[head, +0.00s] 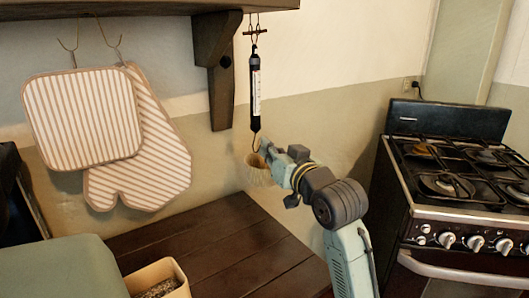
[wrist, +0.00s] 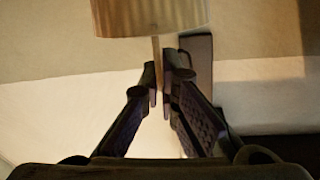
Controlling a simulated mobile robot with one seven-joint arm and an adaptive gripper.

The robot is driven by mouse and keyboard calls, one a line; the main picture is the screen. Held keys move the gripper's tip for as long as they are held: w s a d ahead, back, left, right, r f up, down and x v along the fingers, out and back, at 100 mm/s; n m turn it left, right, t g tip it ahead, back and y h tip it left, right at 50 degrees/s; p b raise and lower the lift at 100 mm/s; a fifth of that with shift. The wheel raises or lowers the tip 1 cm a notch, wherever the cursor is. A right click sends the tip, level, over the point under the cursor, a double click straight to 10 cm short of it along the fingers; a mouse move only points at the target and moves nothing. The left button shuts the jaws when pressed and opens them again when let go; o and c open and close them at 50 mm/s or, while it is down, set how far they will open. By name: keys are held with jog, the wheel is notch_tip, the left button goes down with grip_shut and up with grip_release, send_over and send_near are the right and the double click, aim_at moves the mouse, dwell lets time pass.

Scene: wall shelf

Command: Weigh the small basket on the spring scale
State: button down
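The spring scale (head: 255,92) hangs upright under the wall shelf, a dark tube with a pale scale face and a hook (head: 256,145) at its lower end. The small basket (head: 259,174) is pale and woven, just below the hook and partly behind my gripper (head: 271,153). In the wrist view the ribbed basket (wrist: 150,16) fills the top edge. Its thin handle (wrist: 156,52) runs between my fingertips (wrist: 160,95), which are closed on it. I cannot tell whether the handle touches the hook.
The dark shelf (head: 150,8) and its bracket (head: 220,85) are above and left of the scale. A striped pot holder (head: 82,118) and mitt (head: 145,170) hang left. A wooden counter (head: 215,245) with a small container (head: 172,272) lies below; a stove (head: 460,190) stands right.

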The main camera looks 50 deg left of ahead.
jog(key=shift+w+a+f, duration=0.1)
jog(key=shift+w+f, duration=0.05)
jog(key=shift+w, duration=0.45)
jog(key=shift+w+d, duration=0.15)
jog(key=shift+w, duration=0.8)
jog(key=shift+w+d, duration=0.1)
jog(key=shift+w, duration=0.8)
jog(key=shift+d, duration=0.1)
